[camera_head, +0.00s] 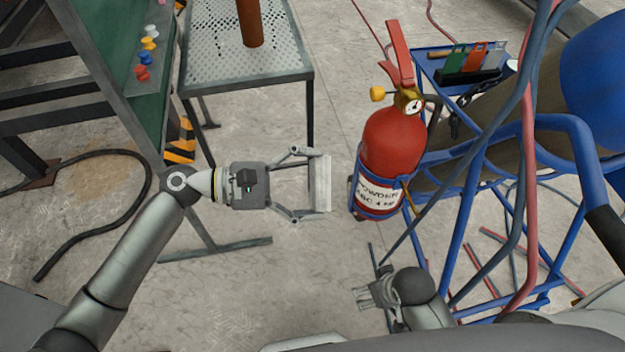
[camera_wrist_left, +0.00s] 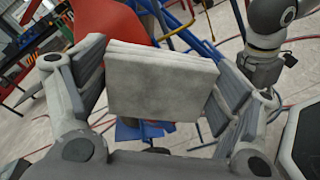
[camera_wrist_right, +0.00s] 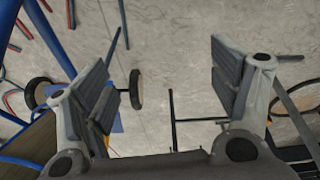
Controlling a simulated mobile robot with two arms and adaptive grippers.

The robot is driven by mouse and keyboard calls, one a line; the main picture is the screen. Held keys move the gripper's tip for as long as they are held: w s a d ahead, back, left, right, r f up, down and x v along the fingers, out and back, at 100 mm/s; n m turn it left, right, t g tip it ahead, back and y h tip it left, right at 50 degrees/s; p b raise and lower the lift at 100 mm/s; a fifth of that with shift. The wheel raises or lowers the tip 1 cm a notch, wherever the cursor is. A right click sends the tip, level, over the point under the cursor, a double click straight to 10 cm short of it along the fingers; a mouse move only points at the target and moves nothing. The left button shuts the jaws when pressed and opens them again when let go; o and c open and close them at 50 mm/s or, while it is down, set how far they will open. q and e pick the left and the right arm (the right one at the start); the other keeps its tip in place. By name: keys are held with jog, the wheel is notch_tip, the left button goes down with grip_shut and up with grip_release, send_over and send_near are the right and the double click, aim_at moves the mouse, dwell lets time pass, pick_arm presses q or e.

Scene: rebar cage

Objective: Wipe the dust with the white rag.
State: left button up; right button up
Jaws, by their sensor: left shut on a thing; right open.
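The white rag (camera_head: 320,184) is a folded, flat pad held in my left gripper (camera_head: 308,186), above the floor and just left of the red fire extinguisher (camera_head: 394,140). In the left wrist view the rag (camera_wrist_left: 160,85) sits between both fingers, with faint grey smudges on its face. The red extinguisher (camera_wrist_left: 103,20) shows behind it. My right gripper (camera_head: 372,291) is low in the head view, open and empty; the right wrist view (camera_wrist_right: 168,82) shows wide-spread fingers over bare floor.
A perforated metal table (camera_head: 245,60) with a brown cylinder (camera_head: 251,24) stands at the back. A green board (camera_head: 120,70) with coloured knobs is at left. A blue cart frame (camera_head: 470,215) with hoses fills the right. A dark cable (camera_head: 100,155) lies on the floor at left.

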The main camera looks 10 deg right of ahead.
aim_at(312, 168)
pick_arm(q)
jog(key=shift+w+d+r+n+t+h+b, duration=0.1)
jog(key=shift+w+d+n+t+h+b, duration=0.2)
jog(key=shift+w, duration=0.35)
jog(key=shift+w+d+r+n+t+h+b, duration=0.1)
jog(key=shift+w+n+t+h+b, duration=0.25)
jog(key=shift+w+t, duration=0.2)
jog(key=shift+w+d, duration=0.2)
jog(key=shift+w, duration=0.05)
jog(key=shift+d, duration=2.75)
pick_arm(e)
jog(key=shift+w+v, duration=0.15)
jog(key=shift+v, duration=0.65)
jog(key=shift+w+v, duration=0.15)
jog(key=shift+v, duration=0.6)
pick_arm(q)
jog(key=shift+d, duration=0.1)
pick_arm(e)
jog(key=shift+r, duration=0.15)
pick_arm(q)
jog(key=shift+w+d, duration=0.1)
jog(key=shift+d, duration=0.5)
pick_arm(e)
jog(key=shift+f, duration=0.55)
pick_arm(q)
jog(key=shift+d, duration=0.25)
pick_arm(e)
jog(key=shift+w, duration=0.15)
